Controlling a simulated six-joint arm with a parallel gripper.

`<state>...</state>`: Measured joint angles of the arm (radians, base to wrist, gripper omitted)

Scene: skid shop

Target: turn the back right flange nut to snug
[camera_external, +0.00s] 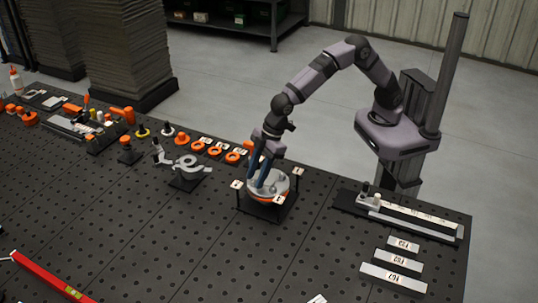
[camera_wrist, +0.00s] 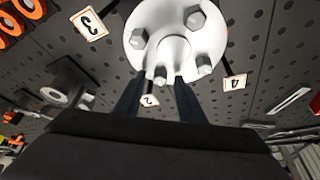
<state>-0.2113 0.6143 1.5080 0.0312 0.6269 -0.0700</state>
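The flange (camera_external: 282,187) is a round pale disc with an orange lower edge on a dark square stand. In the wrist view the white flange (camera_wrist: 165,15) has a central hub and several grey hex nuts. One nut (camera_wrist: 160,75) lies between my fingertips; others are a left nut (camera_wrist: 139,39), a far nut (camera_wrist: 196,18) and a right nut (camera_wrist: 204,65). My gripper (camera_external: 260,186) points down over the flange's left part. In the wrist view my gripper (camera_wrist: 159,84) has its two dark fingers apart, with gaps beside the nut between them. I cannot tell which nut is the back right one.
Numbered cards stand around the flange: card 3 (camera_wrist: 89,24), card 4 (camera_wrist: 235,82) and card 2 (camera_wrist: 150,100). A grey clamp-like part (camera_external: 187,168) and orange rings (camera_external: 215,150) lie left. A long ruler fixture (camera_external: 410,217) lies right.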

